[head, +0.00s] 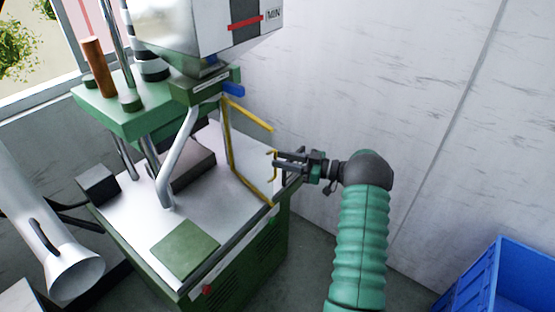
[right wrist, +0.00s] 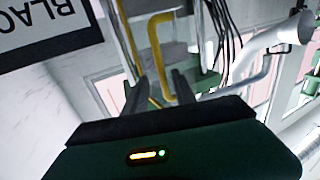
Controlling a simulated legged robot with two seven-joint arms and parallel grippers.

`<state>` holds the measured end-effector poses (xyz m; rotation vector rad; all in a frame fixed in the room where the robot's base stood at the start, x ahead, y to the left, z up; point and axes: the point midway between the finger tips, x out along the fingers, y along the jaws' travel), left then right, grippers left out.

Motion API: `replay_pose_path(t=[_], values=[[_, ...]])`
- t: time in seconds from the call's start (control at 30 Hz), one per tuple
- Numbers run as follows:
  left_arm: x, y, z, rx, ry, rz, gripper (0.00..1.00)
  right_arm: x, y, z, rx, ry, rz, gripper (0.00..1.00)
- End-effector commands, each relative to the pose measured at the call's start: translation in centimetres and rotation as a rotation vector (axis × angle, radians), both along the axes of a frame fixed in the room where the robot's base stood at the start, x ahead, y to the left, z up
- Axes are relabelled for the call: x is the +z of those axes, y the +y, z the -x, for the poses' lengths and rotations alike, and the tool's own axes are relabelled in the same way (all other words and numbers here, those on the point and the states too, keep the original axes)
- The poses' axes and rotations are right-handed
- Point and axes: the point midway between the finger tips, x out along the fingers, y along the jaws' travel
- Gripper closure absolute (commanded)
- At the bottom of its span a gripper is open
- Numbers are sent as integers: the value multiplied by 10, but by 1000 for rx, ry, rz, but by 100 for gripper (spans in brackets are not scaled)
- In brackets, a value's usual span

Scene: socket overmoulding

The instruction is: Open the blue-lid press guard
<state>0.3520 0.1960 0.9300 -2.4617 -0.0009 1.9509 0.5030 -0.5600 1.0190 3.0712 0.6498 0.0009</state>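The press guard is a yellow bar frame (head: 228,145) on the right side of the green press. A small blue part (head: 234,90) sits near its top; I see no other blue lid. My right gripper (head: 277,160) is at the guard's right side, beside a short curved yellow bar. In the right wrist view, my right gripper (right wrist: 163,88) has its two dark fingers apart, with a bent yellow bar (right wrist: 156,45) reaching down between or just beyond them. Whether they touch it I cannot tell. My left gripper is not in view.
The press table (head: 130,215) is pale with a green plate (head: 186,248) at its front. A metal hopper (head: 190,25) stands above. A white funnel-ended duct (head: 75,270) is at left. A blue crate (head: 500,280) is at lower right. A wall stands behind my right arm.

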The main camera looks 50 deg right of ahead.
Motion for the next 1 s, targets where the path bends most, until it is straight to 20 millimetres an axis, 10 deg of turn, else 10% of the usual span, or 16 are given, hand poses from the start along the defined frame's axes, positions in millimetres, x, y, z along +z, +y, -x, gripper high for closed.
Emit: replay_pose_path(t=[0.5, 1.0], values=[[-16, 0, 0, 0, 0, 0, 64, -3, -56, 122, 0, 1, 0, 68], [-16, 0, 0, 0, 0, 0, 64, -2, -61, 135, 2, 2, -1, 68]])
